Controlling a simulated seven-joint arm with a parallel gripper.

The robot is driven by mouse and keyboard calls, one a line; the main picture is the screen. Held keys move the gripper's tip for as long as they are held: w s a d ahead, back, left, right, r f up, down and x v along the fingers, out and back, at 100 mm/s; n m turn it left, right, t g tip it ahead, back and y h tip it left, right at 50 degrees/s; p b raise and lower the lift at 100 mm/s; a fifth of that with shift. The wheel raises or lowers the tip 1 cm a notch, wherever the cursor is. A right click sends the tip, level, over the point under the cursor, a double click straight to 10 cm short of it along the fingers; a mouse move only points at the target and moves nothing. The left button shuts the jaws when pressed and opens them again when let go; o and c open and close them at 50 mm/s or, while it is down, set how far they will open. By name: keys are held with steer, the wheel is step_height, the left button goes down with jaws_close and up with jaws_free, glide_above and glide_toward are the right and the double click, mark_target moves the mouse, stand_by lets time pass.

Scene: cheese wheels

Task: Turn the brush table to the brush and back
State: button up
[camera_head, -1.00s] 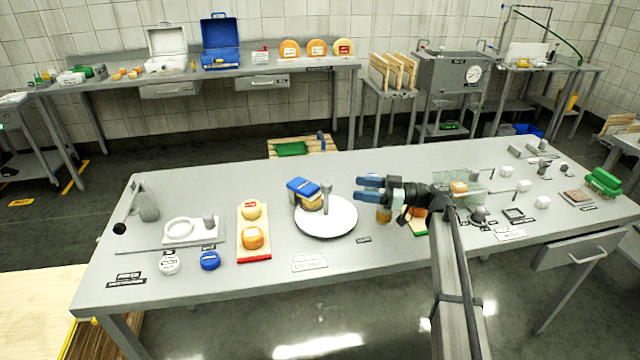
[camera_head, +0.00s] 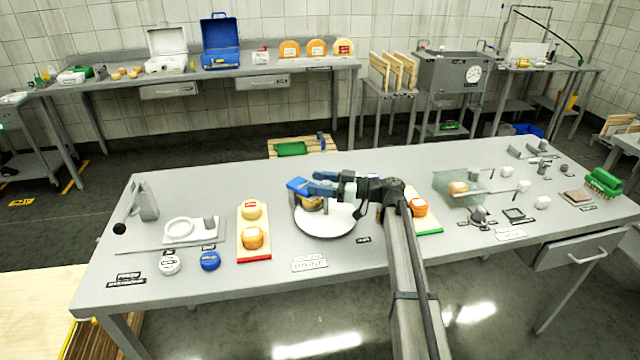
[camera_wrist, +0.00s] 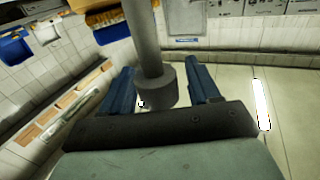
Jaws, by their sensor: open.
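The brush table is a white round plate (camera_head: 325,229) on the middle of the bench. A small cheese wheel (camera_head: 311,204) sits at its back left, under a blue brush (camera_head: 296,186). My gripper (camera_head: 312,183) is open over the back of the plate, its blue fingers pointing left towards the brush. In the wrist view, a grey post with a thick head (camera_wrist: 154,88) stands between the two open fingers (camera_wrist: 160,88). I cannot tell whether it touches them. In the head view, my gripper mostly hides this post.
A red-edged board (camera_head: 254,223) with two cheeses lies left of the plate. A green-edged board (camera_head: 430,226) with an orange cheese (camera_head: 417,207) lies to the right, partly behind my arm.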

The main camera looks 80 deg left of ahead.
jaws_close()
stand_by(0.6)
